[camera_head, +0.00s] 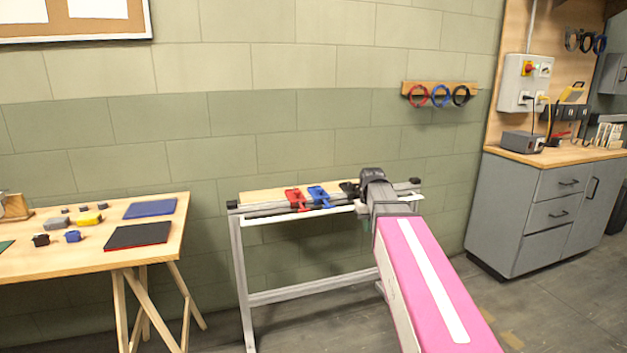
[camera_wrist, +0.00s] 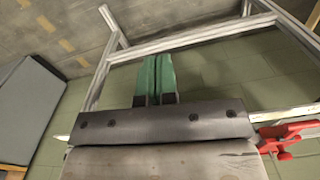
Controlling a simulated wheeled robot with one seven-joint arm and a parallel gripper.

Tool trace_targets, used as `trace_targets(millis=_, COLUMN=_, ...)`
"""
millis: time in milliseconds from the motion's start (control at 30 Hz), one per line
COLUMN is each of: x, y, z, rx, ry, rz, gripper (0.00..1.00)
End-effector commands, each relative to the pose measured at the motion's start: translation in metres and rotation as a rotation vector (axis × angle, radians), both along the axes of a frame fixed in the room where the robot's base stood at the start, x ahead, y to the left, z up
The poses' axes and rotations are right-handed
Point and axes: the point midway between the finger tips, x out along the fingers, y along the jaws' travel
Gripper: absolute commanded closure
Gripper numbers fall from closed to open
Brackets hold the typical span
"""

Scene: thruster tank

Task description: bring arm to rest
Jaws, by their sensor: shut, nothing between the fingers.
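My arm reaches forward from the lower right of the head view, its pink link (camera_head: 430,285) pointing toward a metal-framed stand (camera_head: 240,270) against the wall. The stand's metal frame (camera_wrist: 100,85) is behind and around the fingers in that view. A red clamp-like tool (camera_wrist: 285,135) is at its right edge.
A red tool (camera_head: 297,199), a blue tool (camera_head: 319,196) and a black one (camera_head: 349,189) sit on the stand, left of my wrist. A wooden table (camera_head: 60,262) with small parts is at left. Grey cabinets (camera_head: 535,215) stand at right. Floor is bare between stand and cabinets.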

Motion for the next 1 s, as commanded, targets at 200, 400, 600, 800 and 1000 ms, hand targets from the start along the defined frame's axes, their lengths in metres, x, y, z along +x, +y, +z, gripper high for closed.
trace_targets(millis=200, x=-0.043, y=0.000, z=-0.076, rx=0.000, ry=0.003, rz=-0.055, gripper=1.00)
trace_targets(millis=400, x=-0.084, y=0.000, z=-0.135, rx=0.000, ry=0.002, rz=-0.104, gripper=1.00)
trace_targets(millis=600, x=-0.126, y=0.000, z=-0.184, rx=0.000, ry=0.000, rz=-0.152, gripper=1.00)
trace_targets(millis=800, x=-0.154, y=0.001, z=-0.213, rx=0.001, ry=-0.002, rz=-0.184, gripper=1.00)
trace_targets(millis=1000, x=-0.161, y=0.001, z=-0.221, rx=0.000, ry=-0.005, rz=-0.195, gripper=1.00)
